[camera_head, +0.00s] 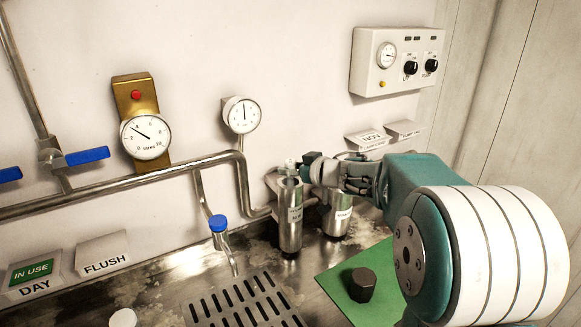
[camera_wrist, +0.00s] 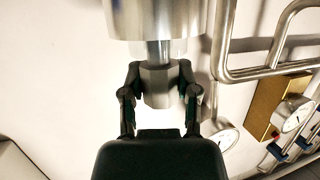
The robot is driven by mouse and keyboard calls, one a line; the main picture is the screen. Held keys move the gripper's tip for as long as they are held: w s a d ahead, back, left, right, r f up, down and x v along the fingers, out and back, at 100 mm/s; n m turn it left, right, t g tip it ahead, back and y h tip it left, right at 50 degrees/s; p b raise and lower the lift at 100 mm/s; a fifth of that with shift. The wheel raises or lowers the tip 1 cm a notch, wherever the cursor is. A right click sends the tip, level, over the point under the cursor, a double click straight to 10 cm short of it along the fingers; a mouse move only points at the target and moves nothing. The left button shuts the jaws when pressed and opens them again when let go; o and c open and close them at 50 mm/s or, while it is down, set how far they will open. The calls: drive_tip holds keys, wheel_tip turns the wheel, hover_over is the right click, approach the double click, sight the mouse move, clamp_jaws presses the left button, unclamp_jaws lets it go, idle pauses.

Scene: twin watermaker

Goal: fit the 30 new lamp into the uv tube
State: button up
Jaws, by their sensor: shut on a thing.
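A steel upright tube (camera_head: 290,222), which I take for the uv tube, stands on the metal worktop at the centre of the head view. My gripper (camera_head: 308,168) is above its mouth, reaching in from the right. In the wrist view my gripper (camera_wrist: 158,88) is shut on a grey hexagonal end piece (camera_wrist: 159,85). A narrower shaft (camera_wrist: 158,52) runs from it towards a wide steel cylinder (camera_wrist: 155,18), with a pale band around the shaft. The held piece looks like the lamp's end; how deep it sits is hidden.
A second labelled steel canister (camera_head: 337,216) stands close on the right, partly behind my gripper. A dark hexagonal cap (camera_head: 362,284) lies on the green mat (camera_head: 338,277). A blue-topped tap (camera_head: 218,224) and wall pipes (camera_head: 130,185) are at left. A control box (camera_head: 394,61) is on the wall.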

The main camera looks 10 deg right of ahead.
drive_tip(key=shift+f, duration=0.3)
drive_tip(key=o, duration=1.1)
drive_tip(key=shift+c, duration=0.2)
drive_tip(key=v, duration=1.2)
